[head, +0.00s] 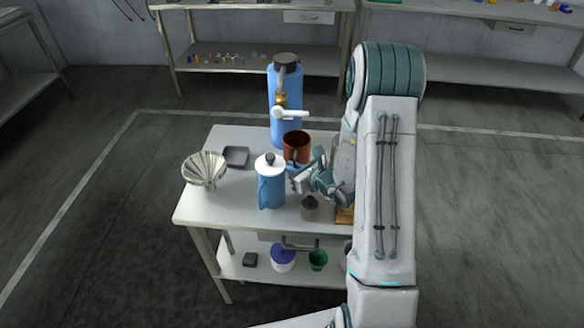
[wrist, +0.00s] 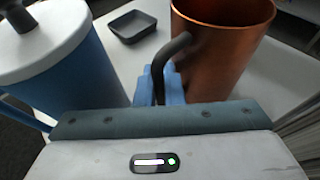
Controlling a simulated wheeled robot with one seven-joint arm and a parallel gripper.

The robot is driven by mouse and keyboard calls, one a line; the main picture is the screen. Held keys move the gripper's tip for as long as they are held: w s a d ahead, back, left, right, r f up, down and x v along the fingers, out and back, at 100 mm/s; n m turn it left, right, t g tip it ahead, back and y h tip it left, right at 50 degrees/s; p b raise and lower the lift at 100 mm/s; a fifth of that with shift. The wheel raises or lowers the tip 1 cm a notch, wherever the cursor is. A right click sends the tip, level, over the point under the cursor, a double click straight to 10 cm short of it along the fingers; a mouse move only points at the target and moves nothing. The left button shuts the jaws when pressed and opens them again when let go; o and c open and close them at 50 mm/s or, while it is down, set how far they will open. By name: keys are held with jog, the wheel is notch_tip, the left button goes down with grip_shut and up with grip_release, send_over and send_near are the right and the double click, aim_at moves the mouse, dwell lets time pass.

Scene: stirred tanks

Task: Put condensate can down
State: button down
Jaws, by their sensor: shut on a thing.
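The condensate can is a copper-coloured, open-topped can (head: 297,141) with a dark curved handle. It is in front of the blue tank with the brass tap, over the white table (head: 222,208). In the wrist view the can (wrist: 228,55) stands upright just ahead of my gripper. My gripper (head: 294,170) comes in from the right and is shut on the handle, with its blue fingers (wrist: 160,88) either side of it. The can's base is hidden, so I cannot tell whether it touches the table.
A blue jug with a white lid (head: 271,187) stands close at the front left of the can. A ribbed pale bowl (head: 204,171), a dark tray (head: 236,157) and a grey bottle (head: 310,209) are on the table. The blue tank (head: 286,125) stands behind. The left front tabletop is clear.

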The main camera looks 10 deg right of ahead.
jog(key=shift+f+b, duration=0.35)
jog(key=shift+b, duration=0.1)
jog(key=shift+f+b, duration=0.25)
jog(key=shift+b, duration=0.1)
jog(key=c, duration=1.5)
grip_release()
jog(key=shift+c, duration=0.2)
